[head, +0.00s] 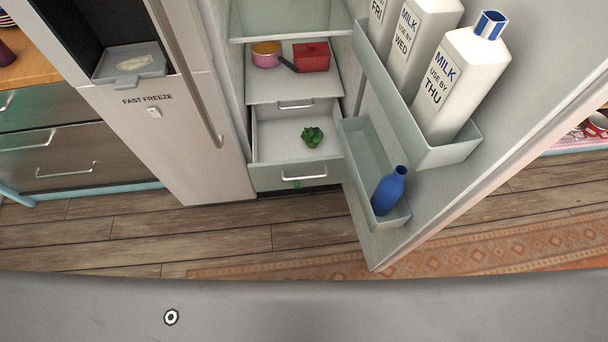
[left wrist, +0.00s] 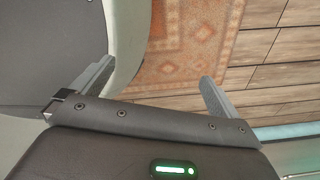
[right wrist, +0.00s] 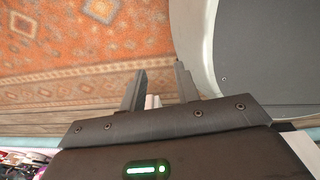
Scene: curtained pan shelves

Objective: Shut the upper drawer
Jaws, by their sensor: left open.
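Inside the open fridge in the head view, the upper drawer (head: 281,106) has a small metal handle; its front looks set back, and I cannot tell whether it is fully in. Below it, the lower drawer (head: 264,178) is pulled out towards me, with a green vegetable (head: 312,137) inside. My left gripper (left wrist: 155,92) is open and empty in the left wrist view, over the rug and floor. My right gripper (right wrist: 160,85) has its fingers apart with nothing visibly held, in the right wrist view. Neither gripper shows in the head view.
A pink pot (head: 266,60) and a red container (head: 313,58) stand above the upper drawer. The open fridge door (head: 480,170) on the right carries milk bottles (head: 462,82) and a blue bottle (head: 390,190). Wooden floor (head: 230,235) in front is clear.

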